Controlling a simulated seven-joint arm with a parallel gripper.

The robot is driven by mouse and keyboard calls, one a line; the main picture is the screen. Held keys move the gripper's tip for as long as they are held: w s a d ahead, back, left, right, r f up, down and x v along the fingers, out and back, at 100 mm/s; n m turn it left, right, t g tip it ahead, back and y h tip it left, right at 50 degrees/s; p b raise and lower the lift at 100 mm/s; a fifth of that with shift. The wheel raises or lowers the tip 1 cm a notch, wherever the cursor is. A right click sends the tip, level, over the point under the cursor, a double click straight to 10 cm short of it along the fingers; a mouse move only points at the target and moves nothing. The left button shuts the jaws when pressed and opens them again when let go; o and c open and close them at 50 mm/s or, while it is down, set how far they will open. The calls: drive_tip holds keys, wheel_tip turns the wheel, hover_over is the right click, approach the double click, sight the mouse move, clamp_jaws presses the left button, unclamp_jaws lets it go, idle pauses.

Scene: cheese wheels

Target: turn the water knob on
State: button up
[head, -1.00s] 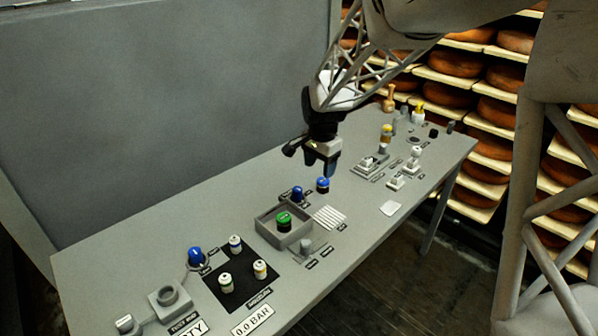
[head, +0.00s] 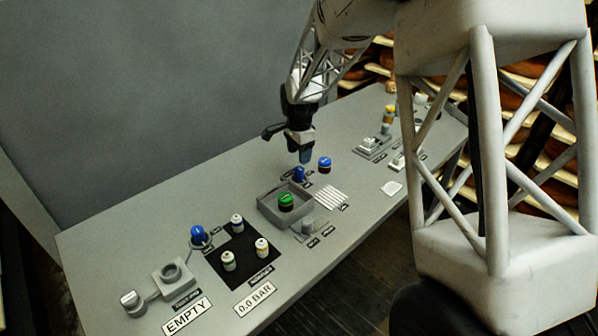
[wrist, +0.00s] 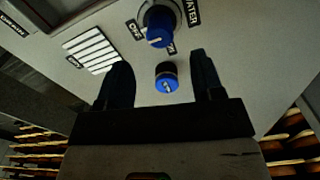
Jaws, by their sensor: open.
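The water knob (head: 299,174) is a blue knob on the grey table, just right of the green-topped piece in its tray. In the wrist view the knob (wrist: 160,26) has a WATER label and small position labels beside it; its pointer mark is too small to read surely. A separate blue-capped cylinder (head: 325,163) stands right of the knob. My gripper (head: 305,156) points down above and behind the knob, apart from it. In the wrist view its two dark fingers are spread and empty, and the blue-capped cylinder (wrist: 167,78) shows between them, further off.
A raised square tray (head: 268,211) holds a green-topped piece (head: 287,201). A white slatted pad (head: 331,197) lies nearby. Another blue knob (head: 198,233) and small jars on a black mat (head: 213,261) are at the left. White fixtures (head: 370,146) stand further right.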

sight(299, 168)
drive_tip(key=shift+f, duration=3.9)
drive_tip(key=shift+c, duration=0.4)
drive_tip(key=c, duration=0.8)
drive_tip(key=shift+c, duration=0.2)
